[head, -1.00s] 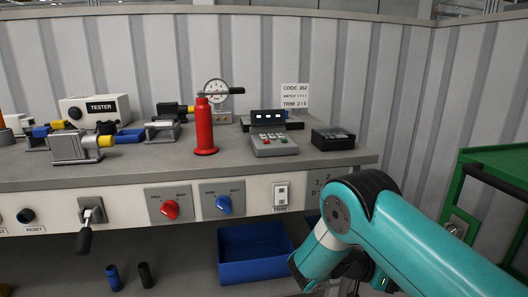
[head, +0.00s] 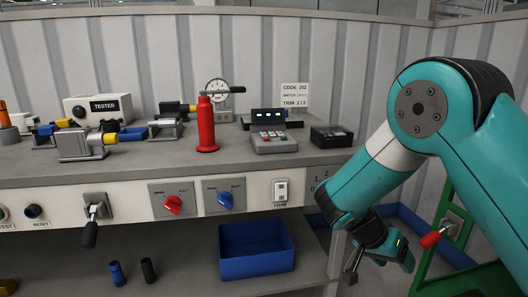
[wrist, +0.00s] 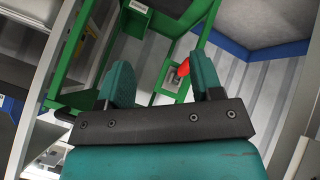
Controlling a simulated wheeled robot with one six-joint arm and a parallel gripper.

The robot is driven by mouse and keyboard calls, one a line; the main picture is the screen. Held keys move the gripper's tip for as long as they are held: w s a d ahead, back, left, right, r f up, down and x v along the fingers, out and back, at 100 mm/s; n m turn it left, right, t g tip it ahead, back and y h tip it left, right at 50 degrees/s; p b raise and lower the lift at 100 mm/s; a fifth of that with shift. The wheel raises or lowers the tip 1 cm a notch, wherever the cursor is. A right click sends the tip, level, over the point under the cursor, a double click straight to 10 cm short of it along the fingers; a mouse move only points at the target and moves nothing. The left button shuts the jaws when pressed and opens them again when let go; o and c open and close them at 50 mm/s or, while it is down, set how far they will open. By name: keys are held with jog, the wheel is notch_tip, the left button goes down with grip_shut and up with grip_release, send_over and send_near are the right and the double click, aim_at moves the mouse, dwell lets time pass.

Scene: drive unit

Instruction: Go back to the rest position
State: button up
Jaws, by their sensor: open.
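My gripper (head: 384,262) hangs low at the right of the head view, beside the bench's right end, below my raised teal elbow. In the wrist view my gripper (wrist: 163,78) shows two teal fingers standing well apart. It is open, with nothing held between the fingers. A red-handled switch (wrist: 183,68) on a green frame shows beyond the fingers, apart from them. The same red handle (head: 432,239) is right of my gripper in the head view.
The grey bench (head: 330,165) carries a red cylinder (head: 206,125), a tester (head: 97,108) and a keypad device (head: 272,143). A blue bin (head: 257,266) sits on the lower shelf. The green frame (head: 428,270) stands close at the right.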

jog(key=s+a+r+n+y, duration=0.4)
jog(key=s+a+r+n, duration=0.15)
jog(key=s, duration=0.25)
jog(key=s+a+r+n+y+p, duration=0.1)
jog(key=s+a+r+n+y, duration=0.3)
jog(key=s+r+n, duration=0.4)
jog(key=s+a+r+n+y, duration=0.3)
jog(key=s+a+r+y, duration=0.15)
jog(key=s, duration=0.45)
notch_tip(320, 180, up, 26)
jog(key=p, duration=2.5)
jog(key=shift+w+a+f+p, duration=0.15)
jog(key=shift+w+f+p, duration=0.1)
jog(key=shift+p, duration=0.1)
jog(key=shift+c, duration=0.4)
